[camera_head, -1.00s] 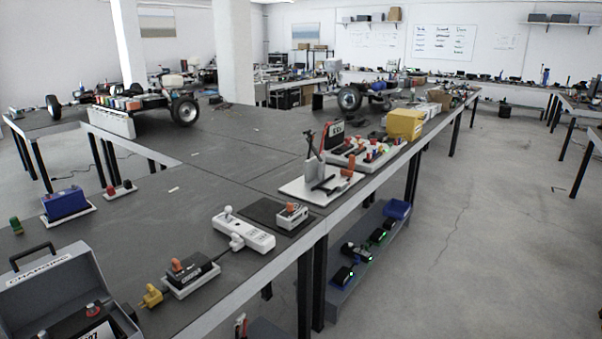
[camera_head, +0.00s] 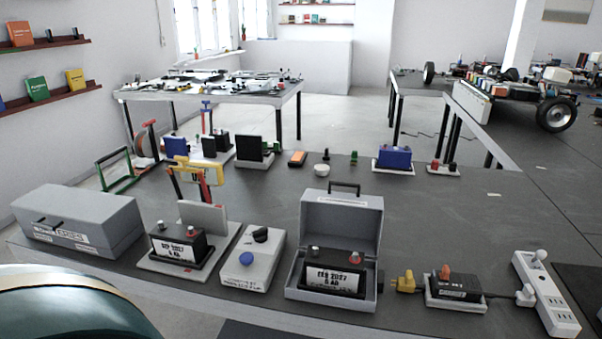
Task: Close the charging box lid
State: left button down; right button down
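The charging box (camera_head: 291,284) is a grey case on the near part of the table, right of the picture's middle. Its lid (camera_head: 341,222) is open and stands up at the back, with a dark handle on top. A black battery labelled "FEB 2027" (camera_head: 333,280) with two terminals sits inside the box. Neither gripper is in view.
A closed grey case (camera_head: 80,212) stands at the left. Between it and the box are a battery on a stand (camera_head: 180,247) and a device with a blue knob (camera_head: 252,262). A yellow plug (camera_head: 404,282) and a power strip (camera_head: 545,290) lie to the right.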

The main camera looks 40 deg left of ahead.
aim_at(329, 218)
jog(key=i+l+u, duration=0.1)
jog(key=u, duration=0.3)
jog(key=l+u, duration=0.1)
jog(key=u, duration=0.3)
jog(key=i+l+u, duration=0.1)
jog(key=u, duration=0.3)
jog(key=l+u, duration=0.2)
jog(key=u, duration=0.15)
